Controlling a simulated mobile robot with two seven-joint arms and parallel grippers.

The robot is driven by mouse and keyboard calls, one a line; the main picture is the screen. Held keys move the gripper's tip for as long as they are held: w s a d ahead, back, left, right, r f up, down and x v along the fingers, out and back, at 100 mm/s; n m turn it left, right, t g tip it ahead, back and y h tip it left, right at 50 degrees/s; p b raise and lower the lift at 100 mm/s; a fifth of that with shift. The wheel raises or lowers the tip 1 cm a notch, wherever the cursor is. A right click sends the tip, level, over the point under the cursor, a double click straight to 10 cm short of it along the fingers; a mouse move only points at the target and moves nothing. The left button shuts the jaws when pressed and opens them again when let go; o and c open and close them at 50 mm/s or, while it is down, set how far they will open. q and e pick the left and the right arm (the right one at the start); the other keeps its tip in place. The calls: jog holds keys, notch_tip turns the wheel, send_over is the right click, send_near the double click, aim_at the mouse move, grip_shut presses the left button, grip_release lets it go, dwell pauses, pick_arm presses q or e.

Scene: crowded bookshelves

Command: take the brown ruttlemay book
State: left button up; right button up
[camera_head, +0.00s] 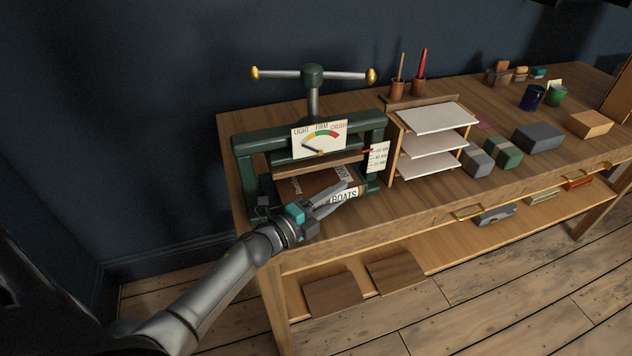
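A brown book (317,181) lies flat in the green book press (247,158), under the press's wooden plate. Small lettering shows on it, too small to read surely. A pale book edge lettered "BOATS" (345,195) shows at the front of the press, partly behind my fingers. My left gripper (347,190) is at the front opening of the press, its fingers pointing right and inward across the books. The fingers look spread apart, with nothing clearly held; whether they touch a book cannot be told. My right gripper is out of view.
The press has a T-handle (313,75) on top and a dial card (319,139) in front. A tiered paper rack (432,142) stands close on its right. Several blocks and cups stand farther right on the wooden workbench (420,205). A lower shelf holds flat boards (333,293).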

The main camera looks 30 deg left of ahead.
pick_arm(q)
grip_shut()
dwell(0.8)
jog(key=shift+r, duration=0.1)
